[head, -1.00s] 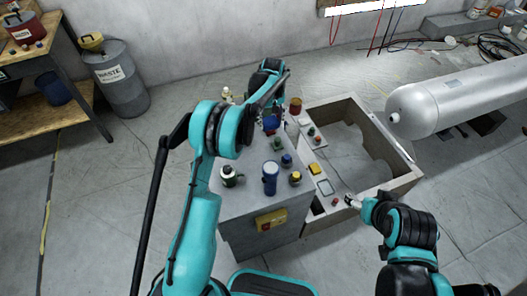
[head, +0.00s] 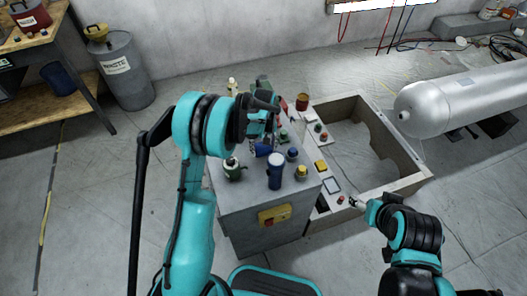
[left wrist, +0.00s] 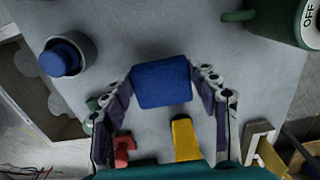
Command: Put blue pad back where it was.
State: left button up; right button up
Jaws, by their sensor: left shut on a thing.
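The blue pad (left wrist: 162,82) is between the two fingers of my left gripper in the left wrist view, just above or on the grey top; I cannot tell if it touches. In the head view my left gripper (head: 262,142) is over the grey cabinet (head: 245,205), and the pad (head: 264,150) shows below it, partly hidden by the fingers. My right gripper (head: 352,201) is beside the low tray-like frame at the right, small in view; I cannot tell whether it is open or shut.
A yellow block (left wrist: 185,140) and a red piece (left wrist: 124,147) lie near the fingers. A grey tank (head: 465,95) lies at right.

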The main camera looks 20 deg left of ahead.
pick_arm(q)
jog(key=shift+f, duration=0.7)
jog(key=shift+f, duration=0.1)
jog(key=o, duration=1.1)
